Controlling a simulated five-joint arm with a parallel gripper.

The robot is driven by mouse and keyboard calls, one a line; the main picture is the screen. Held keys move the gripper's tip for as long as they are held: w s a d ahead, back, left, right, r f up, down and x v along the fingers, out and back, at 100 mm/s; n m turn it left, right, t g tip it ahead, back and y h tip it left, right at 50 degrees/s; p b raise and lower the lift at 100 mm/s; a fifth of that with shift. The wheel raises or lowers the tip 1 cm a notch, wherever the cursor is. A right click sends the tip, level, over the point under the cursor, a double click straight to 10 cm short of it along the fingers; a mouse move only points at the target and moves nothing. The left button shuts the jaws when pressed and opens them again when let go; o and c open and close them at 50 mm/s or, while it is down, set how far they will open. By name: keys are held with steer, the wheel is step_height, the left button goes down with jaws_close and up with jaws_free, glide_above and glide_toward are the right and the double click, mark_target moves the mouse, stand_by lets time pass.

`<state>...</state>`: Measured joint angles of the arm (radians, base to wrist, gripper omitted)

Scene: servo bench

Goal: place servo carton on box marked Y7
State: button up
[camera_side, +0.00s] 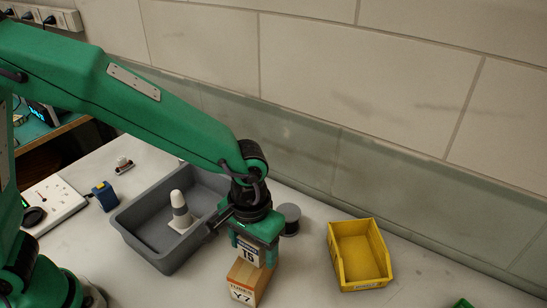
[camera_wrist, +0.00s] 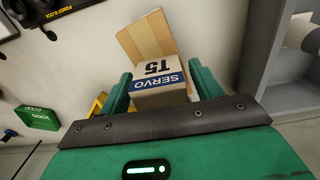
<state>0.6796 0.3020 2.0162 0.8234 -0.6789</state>
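The servo carton (camera_side: 248,254), white with a blue band and marked T5, sits between the fingers of my gripper (camera_side: 254,247). The wrist view shows the carton (camera_wrist: 160,84) with a green finger close against each side. The box marked Y7 (camera_side: 243,293), plain brown cardboard with a white label, stands on the bench directly below the carton in the side view. In the wrist view the brown box (camera_wrist: 146,37) shows behind the carton, turned at an angle to it. I cannot tell whether the carton touches the box top. The fingers hide part of the carton.
A dark spool (camera_side: 289,215) and a yellow bin (camera_side: 360,284) stand to the right. A blue item (camera_side: 105,196) lies beyond the tray. Bench between spool and bin is clear.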

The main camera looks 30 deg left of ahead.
steer(key=shift+r, duration=0.15)
step_height(320, 180, up, 12)
steer(key=shift+r, duration=0.1)
stand_by(0.8)
stand_by(0.5)
steer(key=s+a+r+t, duration=0.1)
steer(key=s+a, duration=0.3)
steer(key=a, duration=0.8)
steer(key=s+a+r+t, duration=0.2)
steer(key=s+a+t, duration=0.2)
steer(key=a, duration=0.9)
steer(key=shift+s+t, duration=0.3)
